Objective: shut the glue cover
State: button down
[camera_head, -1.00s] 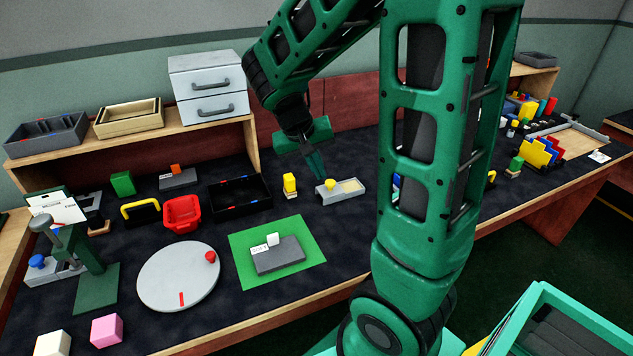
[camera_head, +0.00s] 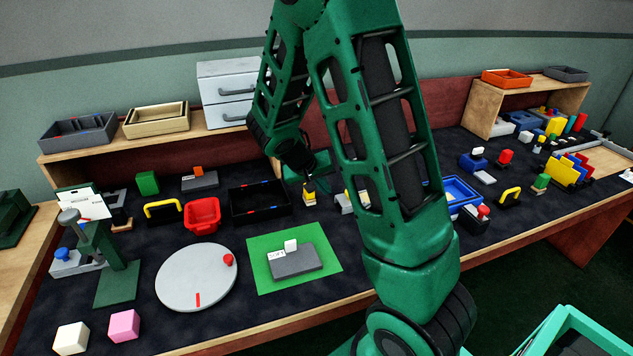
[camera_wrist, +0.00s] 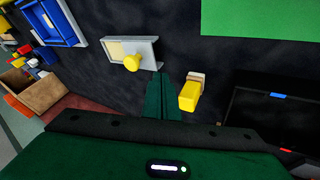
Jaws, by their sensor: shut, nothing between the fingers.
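The grey glue box (camera_wrist: 148,47) lies on the dark bench, with a yellow knob (camera_wrist: 132,62) on it in the wrist view. A cream surface (camera_wrist: 115,50) shows uncovered on the side of the knob away from my gripper. In the head view the box (camera_head: 346,204) is partly hidden behind my arm. My gripper (camera_wrist: 167,78) is shut and empty. Its fingers sit between the box's grey end and a yellow block on a pale base (camera_wrist: 189,95). In the head view my gripper (camera_head: 309,186) appears at that yellow block; contact cannot be told.
A black tray (camera_head: 234,215) stands left of the yellow block. A green mat (camera_head: 262,284) with a grey block lies in front. A blue tray (camera_head: 478,193) and small items stand to the right. Dark bench surface is clear around the box's front.

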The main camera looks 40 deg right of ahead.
jog(key=shift+s+d+f, duration=0.25)
jog(key=shift+d, duration=0.45)
jog(key=shift+s+d+f, duration=0.25)
jog(key=shift+d+f, duration=0.05)
jog(key=shift+d, duration=0.45)
jog(key=shift+s+d+f, duration=0.25)
jog(key=shift+d, duration=0.45)
